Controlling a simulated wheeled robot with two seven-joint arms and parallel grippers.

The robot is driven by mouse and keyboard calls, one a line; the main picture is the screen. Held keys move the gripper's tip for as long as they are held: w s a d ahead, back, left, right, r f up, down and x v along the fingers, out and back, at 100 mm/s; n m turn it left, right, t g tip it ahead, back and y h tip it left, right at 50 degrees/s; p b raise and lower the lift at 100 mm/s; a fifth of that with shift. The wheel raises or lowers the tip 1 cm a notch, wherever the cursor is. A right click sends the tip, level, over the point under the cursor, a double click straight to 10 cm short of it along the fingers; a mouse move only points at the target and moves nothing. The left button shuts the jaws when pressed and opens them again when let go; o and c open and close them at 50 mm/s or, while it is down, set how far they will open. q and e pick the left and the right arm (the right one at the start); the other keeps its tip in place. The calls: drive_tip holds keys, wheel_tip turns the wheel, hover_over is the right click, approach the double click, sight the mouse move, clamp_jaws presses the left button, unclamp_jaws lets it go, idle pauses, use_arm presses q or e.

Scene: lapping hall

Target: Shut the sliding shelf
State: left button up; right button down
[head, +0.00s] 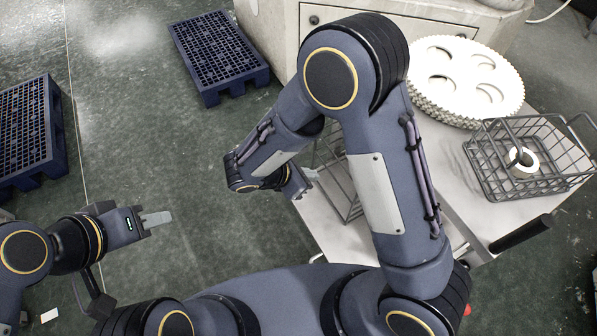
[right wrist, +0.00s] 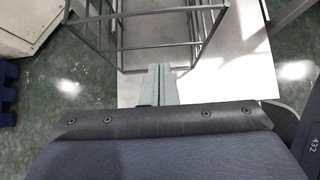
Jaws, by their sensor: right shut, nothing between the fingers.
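A grey wire-railed shelf (head: 343,190), which looks like the sliding shelf, juts out on the left side of a white cart (head: 455,185). My right arm hides much of it. In the right wrist view its grey rails (right wrist: 150,46) stand just ahead of my right gripper (right wrist: 161,84). The fingers of my right gripper are together and empty, close to the near rail; I cannot tell whether they touch it. It also shows in the head view (head: 306,184), left of the shelf. My left gripper (head: 156,219) is over the floor at left, apart from everything; its finger gap is unclear.
On the cart stand a stack of white toothed discs (head: 465,80) and a wire basket (head: 530,160) with a white ring in it. A black handle (head: 520,234) juts from the cart's right. Blue pallets (head: 217,50) lie at left. A pale cabinet (head: 430,25) stands behind.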

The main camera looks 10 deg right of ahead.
sight(339, 170)
drive_tip(key=d, duration=0.1)
drive_tip(key=w+d+f, duration=0.1)
drive_tip(key=d, duration=0.1)
drive_tip(key=d+f, duration=0.1)
drive_tip(key=shift+w+d, duration=0.35)
drive_tip(key=shift+d, duration=0.05)
drive_tip(key=shift+w+d, duration=0.15)
drive_tip(key=shift+d, duration=0.35)
drive_tip(key=w+d, duration=0.1)
drive_tip(key=d, duration=0.3)
drive_tip(key=w+d+b, duration=0.1)
drive_tip(key=w+d, duration=0.1)
drive_tip(key=d, duration=0.2)
drive_tip(key=w+d, duration=0.1)
drive_tip(key=d, duration=0.3)
drive_tip(key=shift+w+d, duration=0.3)
drive_tip(key=shift+d, duration=0.05)
